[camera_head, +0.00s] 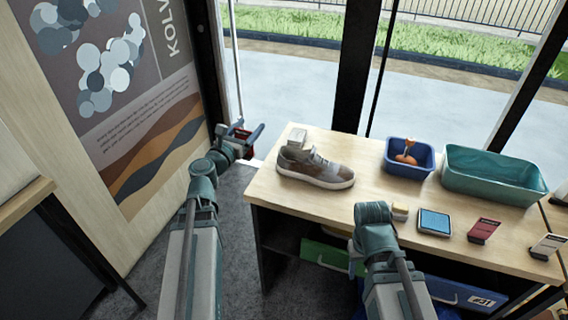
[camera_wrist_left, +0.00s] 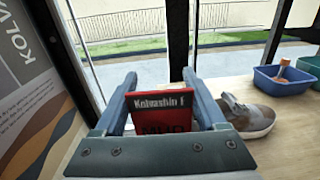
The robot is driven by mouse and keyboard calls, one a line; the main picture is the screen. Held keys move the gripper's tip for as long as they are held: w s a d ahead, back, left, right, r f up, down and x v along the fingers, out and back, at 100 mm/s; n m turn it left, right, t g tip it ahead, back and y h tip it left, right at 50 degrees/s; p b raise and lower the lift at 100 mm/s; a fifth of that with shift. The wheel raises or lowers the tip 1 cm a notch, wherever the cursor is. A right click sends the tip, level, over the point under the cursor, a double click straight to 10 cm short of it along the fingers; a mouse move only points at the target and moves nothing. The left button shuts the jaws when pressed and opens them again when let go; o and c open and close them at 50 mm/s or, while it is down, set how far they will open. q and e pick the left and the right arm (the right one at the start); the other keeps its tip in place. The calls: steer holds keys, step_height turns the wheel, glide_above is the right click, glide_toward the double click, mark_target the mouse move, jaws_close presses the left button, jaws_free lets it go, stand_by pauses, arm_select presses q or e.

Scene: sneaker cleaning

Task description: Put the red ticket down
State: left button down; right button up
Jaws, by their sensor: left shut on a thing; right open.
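My left gripper (camera_head: 249,137) is shut on a red ticket (camera_head: 238,131) and holds it up left of the table, clear of the tabletop. In the left wrist view, the red ticket (camera_wrist_left: 160,112) stands between the two fingers, with a dark top band and white print facing the camera. My right gripper (camera_head: 356,264) is low at the table's front edge. It is empty, its fingers small and hard to make out.
A stained sneaker (camera_head: 318,168) and a small pale block (camera_head: 298,138) are on the wooden table (camera_head: 290,200).

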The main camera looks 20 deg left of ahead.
arm_select(q)
steer(key=w+d+f+y+b, duration=0.1)
steer(key=w+d+f+b, duration=0.15)
steer(key=w+d, duration=1)
steer(key=shift+n, duration=0.4)
steer(key=f+b, duration=0.2)
steer(key=w+a+f+b, duration=0.1)
steer(key=f+b, duration=0.3)
steer(key=shift+w+a+f, duration=0.15)
steer(key=shift+w+a, duration=0.05)
steer(key=shift+w, duration=0.1)
steer(key=shift+f, duration=0.1)
step_height(320, 180, down, 4)
steer(key=b, duration=0.3)
steer(key=shift+r+b, duration=0.25)
steer(key=shift+b, duration=0.15)
steer(key=shift+f, duration=0.2)
steer(key=shift+c, duration=1.1)
jaws_free()
